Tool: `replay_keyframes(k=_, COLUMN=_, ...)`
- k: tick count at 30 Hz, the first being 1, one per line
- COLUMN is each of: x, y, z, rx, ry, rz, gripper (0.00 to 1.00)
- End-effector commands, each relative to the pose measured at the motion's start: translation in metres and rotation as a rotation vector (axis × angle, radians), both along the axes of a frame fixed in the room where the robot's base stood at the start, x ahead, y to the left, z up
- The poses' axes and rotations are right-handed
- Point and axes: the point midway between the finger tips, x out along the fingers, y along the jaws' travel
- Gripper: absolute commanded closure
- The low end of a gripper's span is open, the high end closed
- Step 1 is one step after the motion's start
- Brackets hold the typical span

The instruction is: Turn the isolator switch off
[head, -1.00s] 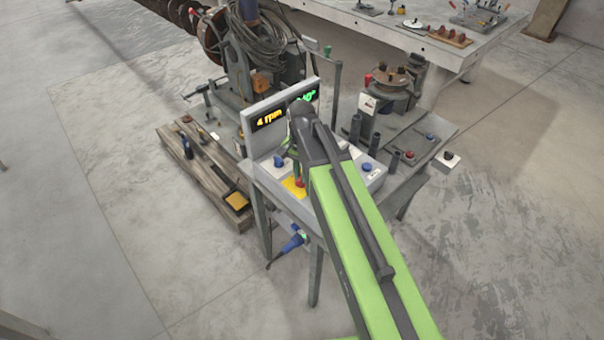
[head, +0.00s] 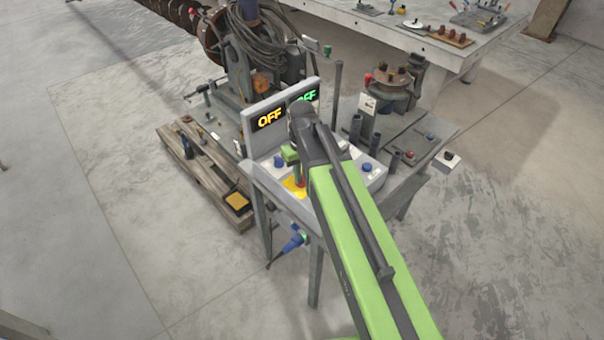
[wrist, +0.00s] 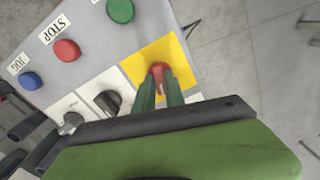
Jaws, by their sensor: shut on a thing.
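The isolator switch is a red handle (wrist: 160,76) on a yellow plate (wrist: 177,52) at the corner of the grey control panel. In the wrist view my gripper (wrist: 158,80) points down at the panel with its two green fingers shut on the red handle. In the head view my gripper (head: 297,180) is over the yellow plate (head: 292,187), and my arm hides part of the panel.
In the wrist view a green button (wrist: 120,10), a red STOP button (wrist: 67,50), a blue JOG button (wrist: 30,81) and a black knob (wrist: 107,102) sit close by on the panel. A wooden pallet (head: 205,170) lies left of the stand.

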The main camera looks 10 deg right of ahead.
Motion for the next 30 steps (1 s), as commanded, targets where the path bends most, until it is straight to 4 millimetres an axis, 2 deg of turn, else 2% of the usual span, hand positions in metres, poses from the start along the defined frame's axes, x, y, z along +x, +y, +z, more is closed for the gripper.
replay_keyframes(k=13, x=0.0013, y=-0.0001, z=0.0002, rx=-0.001, ry=-0.004, rz=0.244, gripper=1.0)
replay_keyframes(k=30, x=0.0014, y=-0.0004, z=0.0003, rx=-0.001, ry=-0.004, rz=0.29, gripper=1.0)
